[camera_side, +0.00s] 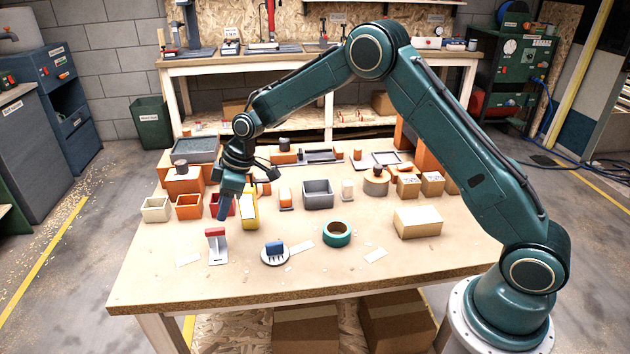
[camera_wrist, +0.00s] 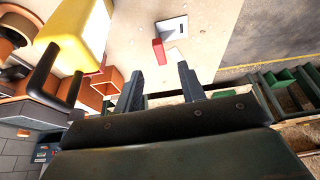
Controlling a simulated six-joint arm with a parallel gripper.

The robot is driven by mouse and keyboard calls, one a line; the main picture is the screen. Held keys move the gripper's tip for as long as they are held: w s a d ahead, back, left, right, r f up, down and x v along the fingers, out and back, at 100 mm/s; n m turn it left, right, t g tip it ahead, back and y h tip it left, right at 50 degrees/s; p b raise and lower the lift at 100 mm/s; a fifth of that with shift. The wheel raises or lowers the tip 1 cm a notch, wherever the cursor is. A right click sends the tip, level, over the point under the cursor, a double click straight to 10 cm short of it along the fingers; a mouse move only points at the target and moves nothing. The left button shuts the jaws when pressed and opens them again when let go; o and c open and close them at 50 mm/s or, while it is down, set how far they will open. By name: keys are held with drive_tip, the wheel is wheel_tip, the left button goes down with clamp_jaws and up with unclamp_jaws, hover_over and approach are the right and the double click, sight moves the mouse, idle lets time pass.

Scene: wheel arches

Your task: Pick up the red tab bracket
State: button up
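The red tab bracket (camera_side: 217,246) stands on the near left part of the wooden table, with a red upright tab and a pale flat base. In the wrist view the bracket (camera_wrist: 158,50) lies beyond my fingertips, its red tab nearest and its pale plate farther up. My gripper (camera_side: 224,208) hangs above the table, a little behind and above the bracket, pointing down. In the wrist view the two fingers of my gripper (camera_wrist: 160,80) are spread apart with nothing between them. I see no contact with the bracket.
The table's front left is mostly clear.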

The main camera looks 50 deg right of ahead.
sight(216, 229)
drive_tip(key=shift+x, duration=1.9)
drive_tip(key=shift+x, duration=2.65)
drive_tip(key=shift+c, duration=0.4)
drive_tip(key=shift+r, duration=0.1)
clamp_jaws()
